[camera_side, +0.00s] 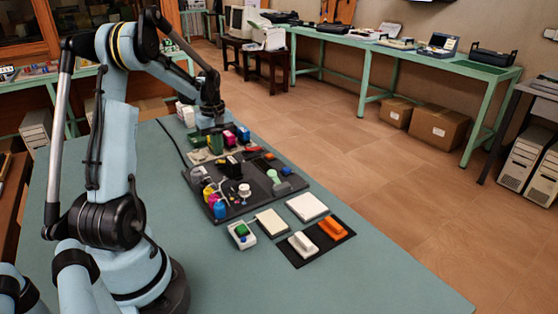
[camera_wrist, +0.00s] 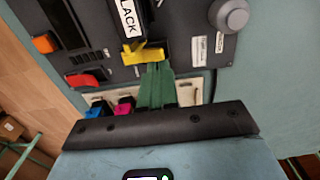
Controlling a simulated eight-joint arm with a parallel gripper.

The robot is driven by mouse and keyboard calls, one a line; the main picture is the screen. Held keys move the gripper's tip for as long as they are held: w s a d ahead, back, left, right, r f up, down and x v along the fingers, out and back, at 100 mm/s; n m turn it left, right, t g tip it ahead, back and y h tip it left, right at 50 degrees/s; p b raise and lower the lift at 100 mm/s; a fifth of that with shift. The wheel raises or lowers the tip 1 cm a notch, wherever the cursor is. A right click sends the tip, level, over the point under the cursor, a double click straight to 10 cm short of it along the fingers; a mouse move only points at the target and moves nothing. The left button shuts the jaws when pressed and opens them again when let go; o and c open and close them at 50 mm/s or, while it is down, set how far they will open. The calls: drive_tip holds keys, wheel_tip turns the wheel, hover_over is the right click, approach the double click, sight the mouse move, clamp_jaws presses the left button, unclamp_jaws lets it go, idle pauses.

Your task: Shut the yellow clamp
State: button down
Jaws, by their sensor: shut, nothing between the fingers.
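The yellow clamp (camera_wrist: 143,53) shows in the wrist view as a small yellow piece on the dark panel, below a white "BLACK" label. My gripper (camera_wrist: 156,67) has green, ridged fingers that are shut and empty. Its tips are just below the clamp in the picture, very close to it. I cannot tell whether they touch it. In the side view my gripper (camera_side: 217,150) points down at the far end of the dark panel.
The dark panel (camera_wrist: 195,75) carries a grey knob (camera_wrist: 230,15), a red lever (camera_wrist: 84,80) and an orange block (camera_wrist: 45,43). Pink (camera_wrist: 124,106) and blue (camera_wrist: 98,109) pieces sit beside the fingers. In the side view the right front of the table (camera_side: 385,275) is clear.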

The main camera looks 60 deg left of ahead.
drive_tip(key=shift+f, duration=1.1)
idle(0.4)
drive_tip(key=shift+r, duration=3.55)
